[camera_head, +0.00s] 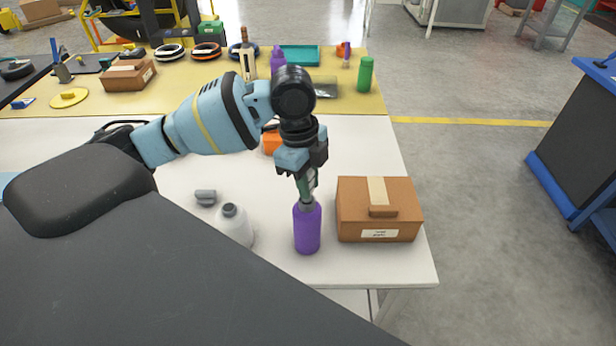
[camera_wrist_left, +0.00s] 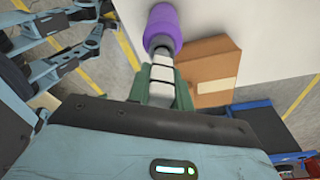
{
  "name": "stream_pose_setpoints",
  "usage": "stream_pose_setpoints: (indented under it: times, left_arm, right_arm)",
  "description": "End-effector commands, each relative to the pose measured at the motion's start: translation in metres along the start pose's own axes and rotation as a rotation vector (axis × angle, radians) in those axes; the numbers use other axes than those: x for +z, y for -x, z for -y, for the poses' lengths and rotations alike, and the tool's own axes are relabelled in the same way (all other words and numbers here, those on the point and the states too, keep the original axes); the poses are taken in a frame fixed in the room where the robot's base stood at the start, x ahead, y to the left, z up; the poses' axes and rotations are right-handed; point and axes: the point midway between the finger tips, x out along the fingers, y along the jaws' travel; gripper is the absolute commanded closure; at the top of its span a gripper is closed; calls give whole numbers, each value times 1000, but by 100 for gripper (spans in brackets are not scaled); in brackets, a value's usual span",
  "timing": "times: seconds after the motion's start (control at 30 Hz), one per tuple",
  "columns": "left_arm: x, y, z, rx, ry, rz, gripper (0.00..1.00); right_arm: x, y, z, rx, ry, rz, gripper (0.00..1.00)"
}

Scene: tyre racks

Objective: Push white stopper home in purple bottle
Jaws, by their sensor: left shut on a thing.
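The purple bottle (camera_head: 307,229) stands upright near the front right of the white table, and its upper end shows at the top of the left wrist view (camera_wrist_left: 164,28). My left gripper (camera_head: 308,187) points down just above the bottle's neck. Its green fingers are shut on the white stopper (camera_wrist_left: 161,74). The stopper is in line with the bottle's mouth, and its far end meets the dark neck; how deep it sits cannot be told. In the head view the fingers mostly hide the stopper. My right gripper is not in view.
A cardboard box (camera_head: 379,222) stands close to the right of the bottle. A white-grey bottle (camera_head: 235,225) and a small grey piece (camera_head: 205,197) are to the left. Another purple bottle (camera_head: 278,60) and a green cylinder (camera_head: 365,74) stand on the yellow mat (camera_head: 225,100) behind.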

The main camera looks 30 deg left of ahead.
Motion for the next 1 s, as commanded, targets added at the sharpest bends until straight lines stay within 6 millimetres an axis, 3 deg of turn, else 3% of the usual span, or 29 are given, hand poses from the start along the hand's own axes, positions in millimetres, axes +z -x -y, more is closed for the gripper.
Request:
stream_pose_setpoints:
  times: [0.93, 0.97, 1.0]
  left_arm:
    - [2, -18, 0, 1, 0, 0, 100]
    - [3, -18, 0, 1, 0, 0, 78]
    - [3, -18, 0, 2, 0, 0, 72]
  right_arm:
    - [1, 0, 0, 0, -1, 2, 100]
    - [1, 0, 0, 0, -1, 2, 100]
    - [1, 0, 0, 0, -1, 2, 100]
